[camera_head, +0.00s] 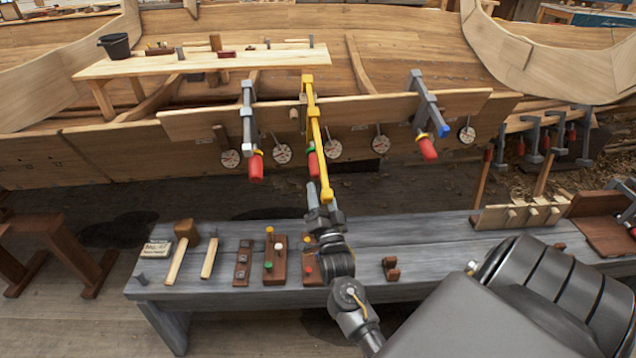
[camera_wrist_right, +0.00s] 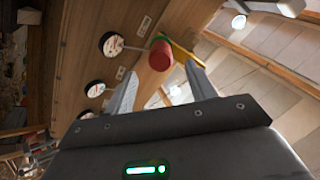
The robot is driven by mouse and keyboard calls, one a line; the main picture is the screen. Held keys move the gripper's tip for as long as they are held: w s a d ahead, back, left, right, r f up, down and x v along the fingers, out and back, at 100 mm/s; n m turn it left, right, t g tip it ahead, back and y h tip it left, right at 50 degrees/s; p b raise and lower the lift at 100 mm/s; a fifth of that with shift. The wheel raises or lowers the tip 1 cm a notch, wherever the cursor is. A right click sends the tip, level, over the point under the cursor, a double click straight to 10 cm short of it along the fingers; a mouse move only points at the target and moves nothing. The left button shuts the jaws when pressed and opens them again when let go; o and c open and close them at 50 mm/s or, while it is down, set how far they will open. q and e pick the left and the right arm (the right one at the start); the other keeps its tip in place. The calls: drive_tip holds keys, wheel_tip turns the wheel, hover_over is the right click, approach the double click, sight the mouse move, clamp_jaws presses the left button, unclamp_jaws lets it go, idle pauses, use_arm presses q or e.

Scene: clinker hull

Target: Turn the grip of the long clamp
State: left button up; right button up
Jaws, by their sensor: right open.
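The long clamp (camera_head: 316,122) has a yellow bar and hangs over the hull's upper plank in the middle of the head view. Its grip (camera_head: 312,163), red with a green collar, hangs at its lower end. In the right wrist view the red grip (camera_wrist_right: 160,55) shows end-on, just beyond the fingertips and in line with the gap between them. My right gripper (camera_head: 318,193) is open and empty, just below the grip. In the right wrist view its fingers (camera_wrist_right: 163,68) stand apart on either side; contact cannot be told. My left gripper is not in view.
A grey clamp with a red grip (camera_head: 250,120) hangs to the left, another (camera_head: 424,102) to the right. Several round dials (camera_head: 282,154) hang along the plank. The grey bench (camera_head: 400,240) below carries a mallet (camera_head: 183,248) and wooden blocks.

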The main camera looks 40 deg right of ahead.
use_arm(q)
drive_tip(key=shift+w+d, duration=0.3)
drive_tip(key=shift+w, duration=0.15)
use_arm(e)
drive_tip(key=shift+s+a+f, duration=0.2)
drive_tip(key=shift+s+a, duration=0.1)
drive_tip(key=shift+s, duration=0.2)
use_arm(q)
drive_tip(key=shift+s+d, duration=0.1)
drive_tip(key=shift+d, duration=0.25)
